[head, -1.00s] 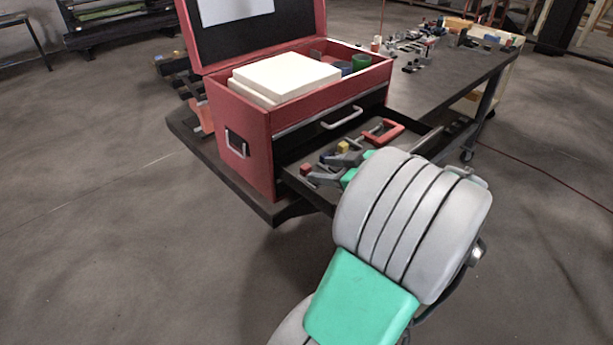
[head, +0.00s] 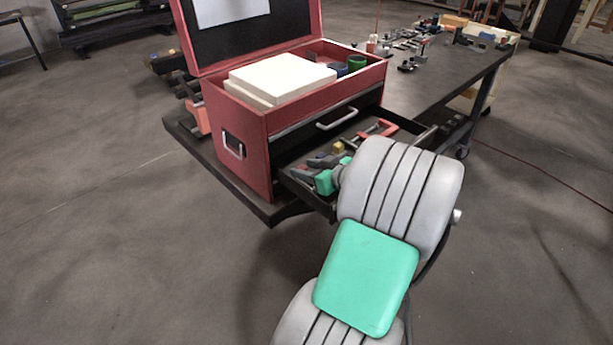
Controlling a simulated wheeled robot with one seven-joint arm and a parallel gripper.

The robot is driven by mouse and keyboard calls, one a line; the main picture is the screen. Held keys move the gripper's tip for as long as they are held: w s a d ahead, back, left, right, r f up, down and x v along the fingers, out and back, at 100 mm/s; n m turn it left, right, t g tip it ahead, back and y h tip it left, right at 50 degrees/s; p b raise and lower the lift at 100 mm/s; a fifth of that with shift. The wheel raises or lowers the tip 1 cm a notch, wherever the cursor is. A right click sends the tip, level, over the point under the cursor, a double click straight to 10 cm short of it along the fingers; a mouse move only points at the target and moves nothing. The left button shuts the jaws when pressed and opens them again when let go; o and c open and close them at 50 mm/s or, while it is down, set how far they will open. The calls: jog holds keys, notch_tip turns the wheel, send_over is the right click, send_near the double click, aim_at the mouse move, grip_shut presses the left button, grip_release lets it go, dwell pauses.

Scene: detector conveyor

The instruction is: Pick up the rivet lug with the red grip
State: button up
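The open drawer (head: 292,183) of the red toolbox holds several small tools. A red U-shaped grip (head: 386,128) lies toward the drawer's back right; whether it belongs to the rivet lug I cannot tell. A small yellow piece (head: 338,147) lies left of it. A small red piece at the drawer's left end is now mostly hidden near my gripper. My gripper (head: 312,166), dark with green parts behind it, reaches down at the drawer's front left. Its fingertips are too small and covered to show whether they are open or hold anything.
The red toolbox (head: 240,115) stands open on the dark bench (head: 430,80), with white blocks (head: 285,75) and a green cup (head: 357,63) in its top. Several small parts (head: 410,45) lie farther back on the bench. Floor at the front is clear.

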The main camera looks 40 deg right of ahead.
grip_shut()
jog(key=shift+r, duration=0.15)
dwell(0.5)
